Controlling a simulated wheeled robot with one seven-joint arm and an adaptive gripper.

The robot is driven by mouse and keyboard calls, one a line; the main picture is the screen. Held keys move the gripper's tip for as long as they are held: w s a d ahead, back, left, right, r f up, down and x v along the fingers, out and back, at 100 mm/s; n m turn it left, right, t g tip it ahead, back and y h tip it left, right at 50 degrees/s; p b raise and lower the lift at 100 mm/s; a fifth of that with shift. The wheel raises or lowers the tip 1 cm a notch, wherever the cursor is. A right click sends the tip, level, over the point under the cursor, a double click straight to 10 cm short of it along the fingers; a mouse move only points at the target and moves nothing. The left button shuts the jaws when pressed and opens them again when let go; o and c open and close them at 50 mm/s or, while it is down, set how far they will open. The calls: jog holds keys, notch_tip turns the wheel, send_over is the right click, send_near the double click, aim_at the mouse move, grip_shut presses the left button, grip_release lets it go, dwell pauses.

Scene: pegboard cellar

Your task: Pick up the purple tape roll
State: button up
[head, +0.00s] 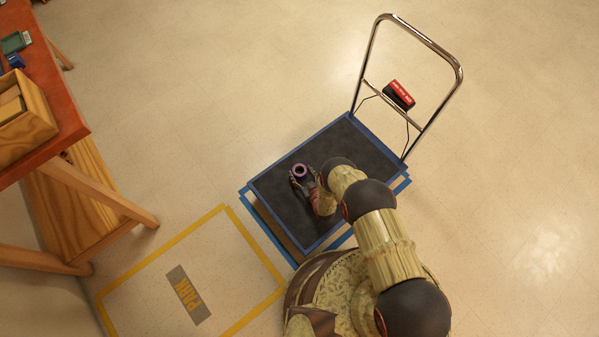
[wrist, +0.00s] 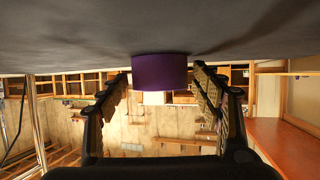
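The purple tape roll (head: 300,171) sits on the dark deck of the cart (head: 345,150), near its left corner. In the wrist view the roll (wrist: 159,72) shows upside down against the grey deck surface, centred between my two fingers. My gripper (head: 301,178) is at the roll, low over the deck. In the wrist view my gripper (wrist: 160,85) is open, with a finger on each side of the roll and a visible gap on both sides. The roll's far side is hidden.
A wooden workbench (head: 60,110) stands at the left. A yellow floor outline (head: 185,240) marked PARK lies beside the cart. Much floor is clear.

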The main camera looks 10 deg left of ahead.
jog(key=c, duration=1)
